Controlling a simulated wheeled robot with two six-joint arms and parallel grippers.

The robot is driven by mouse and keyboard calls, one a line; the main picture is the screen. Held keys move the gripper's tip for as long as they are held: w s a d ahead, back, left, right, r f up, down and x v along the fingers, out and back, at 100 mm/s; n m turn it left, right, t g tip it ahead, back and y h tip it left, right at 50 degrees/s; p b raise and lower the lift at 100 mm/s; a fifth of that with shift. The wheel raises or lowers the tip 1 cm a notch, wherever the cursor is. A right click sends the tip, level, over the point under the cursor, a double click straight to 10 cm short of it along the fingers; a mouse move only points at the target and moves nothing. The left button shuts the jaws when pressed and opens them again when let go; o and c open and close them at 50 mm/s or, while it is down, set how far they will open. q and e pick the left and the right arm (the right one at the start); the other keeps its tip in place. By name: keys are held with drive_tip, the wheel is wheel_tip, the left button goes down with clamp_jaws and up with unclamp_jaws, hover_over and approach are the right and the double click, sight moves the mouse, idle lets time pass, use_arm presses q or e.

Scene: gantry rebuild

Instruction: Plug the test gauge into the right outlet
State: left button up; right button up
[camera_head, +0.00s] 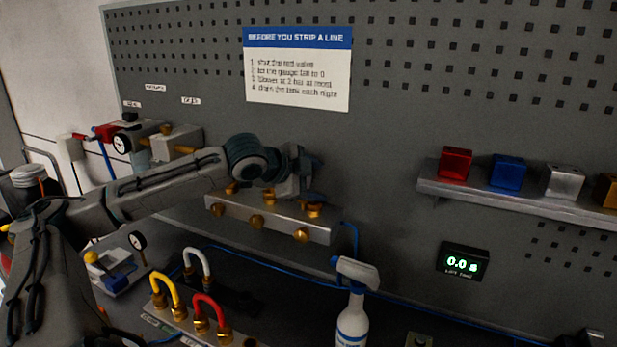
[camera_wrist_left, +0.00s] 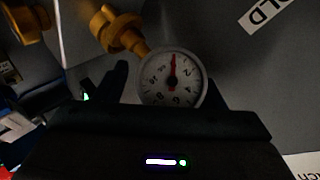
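The test gauge (camera_wrist_left: 172,80) is a round white dial with a red needle, between the fingers of my left gripper (camera_wrist_left: 168,88) in the left wrist view. Its brass stem runs up-left to a brass outlet (camera_wrist_left: 120,30); I cannot tell whether it is seated. In the head view my left gripper (camera_head: 308,188) is at the right end of the grey manifold (camera_head: 270,219), just above the right outlet (camera_head: 314,210), and hides the gauge. Other brass outlets sit along the manifold. My right gripper is not in view.
Below are yellow, white and red hoses (camera_head: 205,308) and a spray bottle (camera_head: 353,315). Another gauge (camera_head: 137,240) stands at the left. A blue tube (camera_head: 352,235) hangs by the manifold.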

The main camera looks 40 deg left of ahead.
use_arm(q)
drive_tip(key=shift+w+a+r, duration=0.15)
drive_tip(key=shift+r, duration=0.25)
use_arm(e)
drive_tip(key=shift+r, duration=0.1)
use_arm(q)
drive_tip(key=shift+c, duration=0.3)
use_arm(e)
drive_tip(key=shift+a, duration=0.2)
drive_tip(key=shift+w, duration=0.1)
